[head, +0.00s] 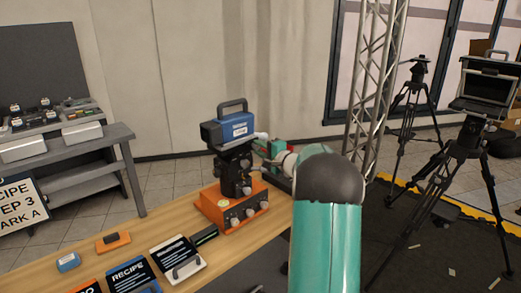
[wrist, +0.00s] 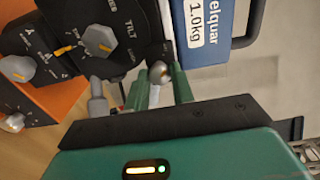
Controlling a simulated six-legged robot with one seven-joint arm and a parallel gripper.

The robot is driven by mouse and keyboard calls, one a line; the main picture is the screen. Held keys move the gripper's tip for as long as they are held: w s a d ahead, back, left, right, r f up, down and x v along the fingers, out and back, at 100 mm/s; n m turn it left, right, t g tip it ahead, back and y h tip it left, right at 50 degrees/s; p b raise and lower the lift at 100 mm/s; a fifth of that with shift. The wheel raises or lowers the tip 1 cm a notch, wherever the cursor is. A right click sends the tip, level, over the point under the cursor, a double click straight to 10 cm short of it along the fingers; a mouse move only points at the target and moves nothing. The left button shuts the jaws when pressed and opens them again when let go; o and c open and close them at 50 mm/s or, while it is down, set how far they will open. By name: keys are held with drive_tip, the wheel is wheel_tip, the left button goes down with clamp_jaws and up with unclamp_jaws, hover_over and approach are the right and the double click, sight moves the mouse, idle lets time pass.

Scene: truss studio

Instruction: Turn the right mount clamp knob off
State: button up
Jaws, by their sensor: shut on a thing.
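The mount clamp knob (wrist: 158,72) is a small silver-grey rounded knob on a dark stem, beside the blue box in the wrist view. My gripper (wrist: 161,88) has its green fingers on either side of this knob and is shut on it. The black mount head (wrist: 122,18) has a grey dial marked TILT (wrist: 101,41). In the head view, the mount stands on an orange base (head: 232,208) and carries the blue box (head: 230,129). My gripper (head: 270,151) is at its right side there, partly hidden by my arm. The knob's turn angle is unclear.
The device stands on a wooden table (head: 150,240) with a recipe card (head: 135,275), a clipboard (head: 178,260) and small blocks. A metal truss (head: 375,80) and tripods stand at right. A grey bench (head: 80,150) is at left.

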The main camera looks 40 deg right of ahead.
idle(0.4)
drive_tip(key=o, duration=1)
drive_tip(key=shift+s, duration=0.1)
drive_tip(key=s, duration=1.3)
drive_tip(key=shift+s+d, duration=0.2)
drive_tip(key=shift+s, duration=0.1)
